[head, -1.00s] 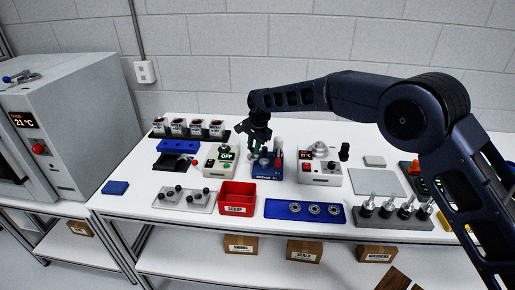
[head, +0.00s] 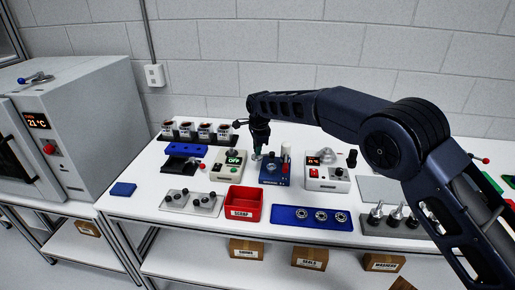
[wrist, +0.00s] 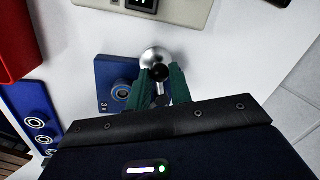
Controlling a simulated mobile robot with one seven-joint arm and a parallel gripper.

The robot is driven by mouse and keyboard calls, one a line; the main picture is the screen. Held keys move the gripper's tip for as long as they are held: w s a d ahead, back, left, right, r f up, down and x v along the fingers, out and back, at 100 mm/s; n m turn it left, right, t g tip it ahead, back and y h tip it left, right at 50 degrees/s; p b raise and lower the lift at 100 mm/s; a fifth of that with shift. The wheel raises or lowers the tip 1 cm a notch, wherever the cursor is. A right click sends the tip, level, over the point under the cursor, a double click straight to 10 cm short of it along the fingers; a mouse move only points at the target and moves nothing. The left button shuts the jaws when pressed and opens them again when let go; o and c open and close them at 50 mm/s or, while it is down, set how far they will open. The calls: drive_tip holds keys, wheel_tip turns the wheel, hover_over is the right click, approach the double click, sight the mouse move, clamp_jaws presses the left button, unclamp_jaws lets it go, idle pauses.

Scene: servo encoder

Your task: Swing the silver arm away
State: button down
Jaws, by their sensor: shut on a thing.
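The blue fixture (head: 273,177) stands on the white table in the head view, with a round bore in its top (wrist: 124,92) showing in the wrist view. My gripper (head: 257,156) is pointed down at the fixture's back left side. In the wrist view its green fingers (wrist: 160,78) are closed around a black knob (wrist: 159,73). A shiny silver piece (wrist: 154,56) shows just beyond the knob, and a grey bar below it between the fingers; these look like the silver arm. My gripper hides much of the arm, so its full angle is unclear.
A beige unit reading OFF (head: 230,165) stands close on the left of the fixture, and a grey unit with a red switch (head: 327,178) on the right. A red scrap bin (head: 243,205) and a blue bearing tray (head: 311,217) lie in front.

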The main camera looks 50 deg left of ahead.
idle(0.3)
drive_tip(key=c, duration=1.3)
unclamp_jaws()
drive_tip(key=shift+o, duration=0.2)
wheel_tip(320, 180, up, 11)
drive_tip(key=d, duration=0.2)
drive_tip(key=shift+s+f, duration=0.2)
drive_tip(key=shift+s, duration=0.15)
